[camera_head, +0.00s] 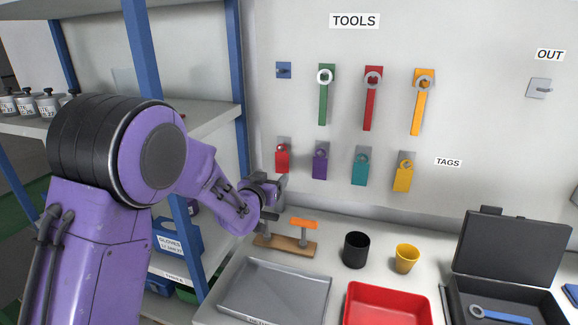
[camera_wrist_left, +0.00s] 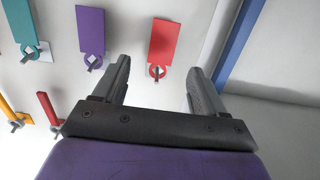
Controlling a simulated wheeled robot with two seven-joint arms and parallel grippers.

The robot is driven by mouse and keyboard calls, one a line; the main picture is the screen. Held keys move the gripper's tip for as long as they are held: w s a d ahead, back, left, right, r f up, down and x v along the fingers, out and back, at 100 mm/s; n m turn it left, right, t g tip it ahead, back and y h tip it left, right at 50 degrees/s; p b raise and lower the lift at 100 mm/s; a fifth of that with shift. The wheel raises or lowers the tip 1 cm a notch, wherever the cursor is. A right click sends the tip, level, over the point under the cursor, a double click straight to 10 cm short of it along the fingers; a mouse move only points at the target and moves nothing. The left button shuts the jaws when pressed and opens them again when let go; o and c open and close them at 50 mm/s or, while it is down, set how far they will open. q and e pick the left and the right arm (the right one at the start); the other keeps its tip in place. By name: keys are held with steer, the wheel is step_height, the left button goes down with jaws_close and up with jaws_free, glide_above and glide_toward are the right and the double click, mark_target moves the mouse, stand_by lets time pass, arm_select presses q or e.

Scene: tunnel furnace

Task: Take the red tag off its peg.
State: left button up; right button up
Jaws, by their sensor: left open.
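The red tag (camera_head: 282,161) hangs by its ring on a peg at the left end of the lower row on the wall board. In the left wrist view the red tag (camera_wrist_left: 164,41) appears upside down, with its ring and peg between the two finger ends in the picture. My left gripper (camera_head: 277,183) is open and empty, just below the red tag in the head view. Its spread fingers (camera_wrist_left: 160,82) show in the left wrist view, and I cannot tell how far they stand from the board. My right gripper is not in view.
A purple tag (camera_head: 320,163) hangs beside the red one, then teal (camera_head: 360,168) and yellow (camera_head: 404,176) tags. Wrenches hang above. A blue shelf post (camera_head: 238,70) stands close on the left. Below are an orange-topped wooden stand (camera_head: 285,244), a grey tray (camera_head: 275,290) and a black cup (camera_head: 356,250).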

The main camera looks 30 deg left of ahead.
mark_target(282, 162)
arm_select(q)
steer(key=x, duration=0.8)
steer(key=shift+s+a+r, duration=0.1)
steer(key=shift+a+r, duration=0.15)
steer(key=shift+a, duration=0.05)
steer(key=shift+w, duration=0.4)
steer(key=shift+w+r, duration=0.15)
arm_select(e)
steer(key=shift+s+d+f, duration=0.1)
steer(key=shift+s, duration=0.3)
arm_select(q)
steer(key=shift+a, duration=0.1)
